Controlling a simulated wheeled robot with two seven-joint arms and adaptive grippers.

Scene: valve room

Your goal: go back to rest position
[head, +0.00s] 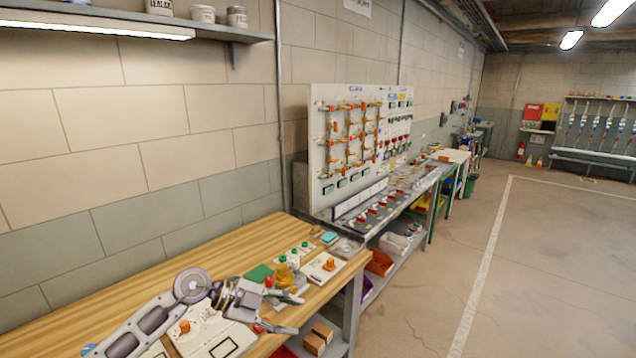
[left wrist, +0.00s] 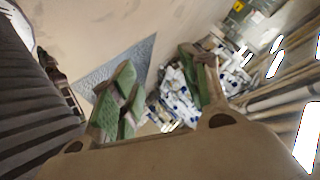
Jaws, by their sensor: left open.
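My left arm reaches in from the lower left of the head view, over the wooden workbench (head: 130,290). My left gripper (head: 291,312) is at the bench's front edge, with its fingers spread and nothing seen between them. In the left wrist view, the two green-padded fingers of the left gripper (left wrist: 160,88) stand well apart. The gripper is beside a white plate with an orange knob (head: 215,335), which my arm partly covers. I cannot tell whether it touches anything on the bench. My right gripper is not in view.
A white box with an orange knob (head: 325,268) and a green pad (head: 259,275) lie near the gripper. A valve board (head: 350,140) stands behind a long metal bench. A shelf (head: 130,22) hangs above left. The floor (head: 540,270) at right is clear.

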